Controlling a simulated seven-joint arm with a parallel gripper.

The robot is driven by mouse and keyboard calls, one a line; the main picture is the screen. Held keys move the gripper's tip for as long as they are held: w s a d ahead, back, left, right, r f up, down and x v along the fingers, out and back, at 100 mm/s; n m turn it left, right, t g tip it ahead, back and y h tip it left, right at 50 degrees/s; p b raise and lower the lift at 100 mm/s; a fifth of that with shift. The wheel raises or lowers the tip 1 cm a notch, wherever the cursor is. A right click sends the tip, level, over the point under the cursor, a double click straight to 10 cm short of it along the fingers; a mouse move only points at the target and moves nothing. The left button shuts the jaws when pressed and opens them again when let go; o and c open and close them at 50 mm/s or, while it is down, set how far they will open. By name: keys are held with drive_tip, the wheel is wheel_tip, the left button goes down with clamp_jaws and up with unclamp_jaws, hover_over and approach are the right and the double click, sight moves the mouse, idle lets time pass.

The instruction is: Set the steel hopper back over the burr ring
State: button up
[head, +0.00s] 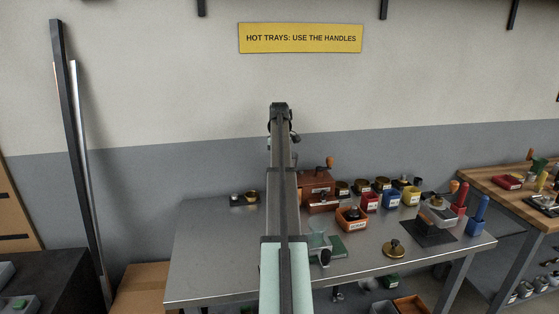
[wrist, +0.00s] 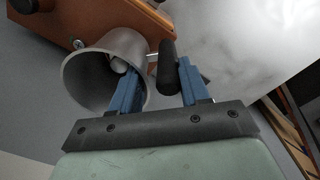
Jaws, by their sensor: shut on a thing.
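My gripper (wrist: 158,70) has its blue fingers shut on the steel hopper, a grey flared cup (wrist: 82,78) with a black side handle (wrist: 168,66) on a thin pin. The left finger overlaps the cup's open mouth, and the handle lies between the fingers. The hopper is tilted, with its mouth toward the wrist camera. A rounded metal piece shows inside the mouth. An orange-brown wooden body (wrist: 125,22) is close behind the hopper; I cannot tell whether they touch. I cannot make out the burr ring. My arm hides much of the middle of the head view.
On the steel table (head: 215,265), a wooden grinder (head: 317,184) with a crank stands just right of my arm. Small coloured bins (head: 369,201), a brass disc with a knob (head: 394,249) and a machine on a black mat (head: 428,234) are farther right. The table's left part is mostly clear.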

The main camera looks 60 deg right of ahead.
drive_tip(key=shift+f, duration=0.7)
drive_tip(key=o, duration=1.2)
wheel_tip(320, 180, up, 14)
drive_tip(key=shift+a+f, duration=0.1)
drive_tip(key=shift+a, duration=0.05)
